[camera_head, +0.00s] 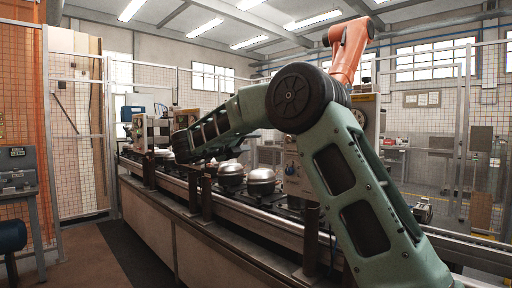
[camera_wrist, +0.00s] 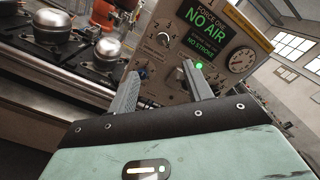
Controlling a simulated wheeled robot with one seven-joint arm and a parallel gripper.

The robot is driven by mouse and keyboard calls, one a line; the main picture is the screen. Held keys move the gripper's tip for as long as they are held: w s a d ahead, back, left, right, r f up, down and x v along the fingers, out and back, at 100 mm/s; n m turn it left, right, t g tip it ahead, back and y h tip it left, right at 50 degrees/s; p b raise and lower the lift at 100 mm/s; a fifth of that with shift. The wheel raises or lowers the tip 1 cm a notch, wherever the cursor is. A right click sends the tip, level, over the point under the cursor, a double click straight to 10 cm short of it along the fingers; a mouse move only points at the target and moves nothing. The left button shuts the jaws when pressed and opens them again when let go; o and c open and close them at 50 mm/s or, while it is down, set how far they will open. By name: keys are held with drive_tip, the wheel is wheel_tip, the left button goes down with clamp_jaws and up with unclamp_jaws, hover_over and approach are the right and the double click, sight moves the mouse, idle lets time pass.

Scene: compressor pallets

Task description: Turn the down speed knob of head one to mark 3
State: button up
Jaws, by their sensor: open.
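In the wrist view a grey-brown control panel (camera_wrist: 165,62) fills the upper middle. Its green display (camera_wrist: 208,22) reads "NO AIR". A dark knob with a white pointer (camera_wrist: 164,39) sits left of the display, and a blue-tinted knob (camera_wrist: 142,71) sits lower, by the left fingertip. Small labels and marks are too blurred to read, so I cannot tell which is the down speed knob. My gripper (camera_wrist: 160,71) is open and empty, its two grey fingers spread before the lower panel. The right finger partly covers controls near a green lamp (camera_wrist: 199,65).
A round gauge (camera_wrist: 242,60) is on the panel's right. Metal compressor domes (camera_wrist: 108,49) stand left of it. In the head view a conveyor (camera_head: 225,195) runs along the bench with more domes (camera_head: 262,181); another panel (camera_head: 293,178) is partly behind my arm.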

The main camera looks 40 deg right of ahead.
sight(288, 139)
drive_tip(key=d+p, duration=0.1)
drive_tip(key=d, duration=0.4)
drive_tip(key=d+p, duration=0.1)
drive_tip(key=d, duration=0.5)
drive_tip(key=w+d+p, duration=0.1)
drive_tip(key=d+p, duration=0.1)
drive_tip(key=d, duration=0.4)
drive_tip(key=shift+w+d, duration=0.1)
drive_tip(key=shift+d, duration=0.05)
drive_tip(key=c, duration=1)
